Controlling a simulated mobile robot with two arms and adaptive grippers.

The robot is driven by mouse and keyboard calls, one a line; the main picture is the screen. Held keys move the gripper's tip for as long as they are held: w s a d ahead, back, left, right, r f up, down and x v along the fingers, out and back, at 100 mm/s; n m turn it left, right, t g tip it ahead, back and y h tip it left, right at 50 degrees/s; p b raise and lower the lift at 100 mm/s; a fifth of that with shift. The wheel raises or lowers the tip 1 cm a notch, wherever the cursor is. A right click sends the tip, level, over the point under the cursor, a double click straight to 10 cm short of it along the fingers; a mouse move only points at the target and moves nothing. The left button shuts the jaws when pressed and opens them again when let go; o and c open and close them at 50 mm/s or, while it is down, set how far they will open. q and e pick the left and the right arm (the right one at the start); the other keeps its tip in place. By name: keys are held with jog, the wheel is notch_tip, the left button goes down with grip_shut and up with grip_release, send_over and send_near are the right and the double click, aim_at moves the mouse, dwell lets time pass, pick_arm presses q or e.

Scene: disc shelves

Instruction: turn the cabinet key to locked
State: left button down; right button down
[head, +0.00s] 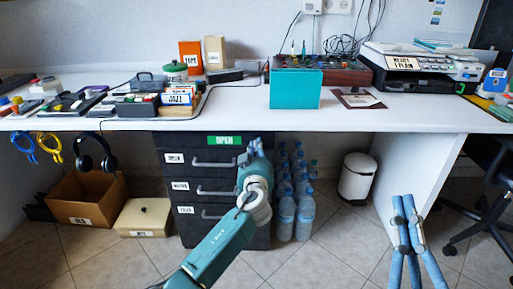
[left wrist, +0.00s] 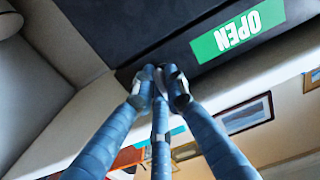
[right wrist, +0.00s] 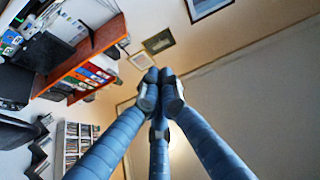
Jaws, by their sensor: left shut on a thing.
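The dark drawer cabinet (head: 176,226) stands under the white desk, with a green "OPEN" label (head: 226,140) at its top. The label also shows upside down in the left wrist view (left wrist: 238,36). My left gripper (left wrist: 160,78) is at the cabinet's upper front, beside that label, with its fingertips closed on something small. The key is hidden between the fingertips, so its angle cannot be told. In the head view my left arm covers that spot. My right gripper (right wrist: 160,82) is shut and empty; in the head view it is at the lower right (head: 403,205), away from the cabinet.
Several water bottles (head: 285,212) stand right of the cabinet, then a white bin (head: 357,177). A cardboard box (head: 86,198) and a cream box (head: 144,217) are to the left. The desk (head: 235,115) overhangs the cabinet. A dark chair (head: 486,205) is at the far right.

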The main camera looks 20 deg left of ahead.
pick_arm(q)
jog(key=shift+m, duration=0.3)
jog(key=m, duration=0.2)
jog(key=shift+m, duration=1.3)
jog(key=m+p, duration=0.2)
jog(key=m, duration=0.5)
jog(key=shift+a, duration=0.2)
jog(key=m+p, duration=0.2)
jog(key=m, duration=0.3)
jog(key=shift+s+f, duration=0.1)
jog(key=shift+m, duration=0.5)
pick_arm(e)
jog(key=d+f+g+h, duration=0.1)
jog(key=f+g, duration=0.4)
jog(key=f, duration=0.6)
jog(key=d+f+g+h, duration=0.2)
jog(key=f+g, duration=0.4)
jog(key=f, duration=0.6)
jog(key=shift+s+m+g+h, duration=0.2)
jog(key=shift+m+g+h, duration=0.1)
jog(key=shift+h, duration=0.2)
